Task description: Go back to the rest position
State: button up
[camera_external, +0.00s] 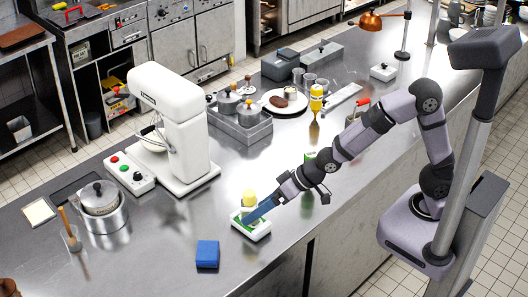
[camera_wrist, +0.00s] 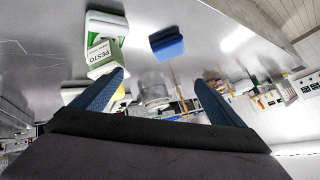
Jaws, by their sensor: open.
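My gripper (camera_external: 258,213) is low over the front part of the steel counter, at a small white and green tray (camera_external: 250,232). Its two blue fingers (camera_wrist: 160,92) stand wide apart in the wrist view, with nothing held between them. A yellow-topped jar (camera_external: 249,198) stands just behind the fingers in the external view, its lower part hidden. In the wrist view a white box-like item with a green PESTO label (camera_wrist: 104,52) lies near the left finger. Whether a finger touches it I cannot tell.
A blue sponge (camera_external: 207,254) lies left of the tray. A white stand mixer (camera_external: 170,125), a button box (camera_external: 129,174) and a steel pot (camera_external: 101,205) stand further left. A yellow-topped bottle (camera_external: 315,103) and a green item (camera_external: 310,157) are near my arm.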

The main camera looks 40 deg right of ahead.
jog(key=d+f+h+b, duration=0.1)
jog(key=d+f, duration=0.1)
jog(key=d, duration=0.4)
jog(key=d+f+m+g+h+b, duration=0.1)
jog(key=d+f, duration=0.2)
jog(key=d, duration=0.4)
jog(key=d+f+h+b, duration=0.1)
jog(key=d+f+h, duration=0.1)
jog(key=d, duration=0.4)
jog(key=shift+w+d+f+m+g+b, duration=0.2)
jog(key=shift+f+m+g+b, duration=0.15)
jog(key=shift+f, duration=0.2)
jog(key=shift+m+g+h, duration=0.25)
jog(key=shift+g+h, duration=0.65)
jog(key=shift+g, duration=0.05)
jog(key=s+d+f, duration=0.1)
jog(key=d, duration=0.2)
jog(key=s+d+f+b, duration=0.1)
jog(key=s+d, duration=0.1)
jog(key=d, duration=0.1)
jog(key=s+d+f+b, duration=0.1)
jog(key=d, duration=0.2)
jog(key=shift+s+d+f, duration=0.15)
jog(key=shift+s, duration=0.1)
jog(key=s+d+f+g+b, duration=0.1)
jog(key=s+d+f+g, duration=0.1)
jog(key=s+d, duration=0.6)
jog(key=shift+s+d+f+m+g+h+b, duration=0.15)
jog(key=shift+s+f+m+g+h+b, duration=0.2)
jog(key=shift+s+f+m+g+h, duration=0.1)
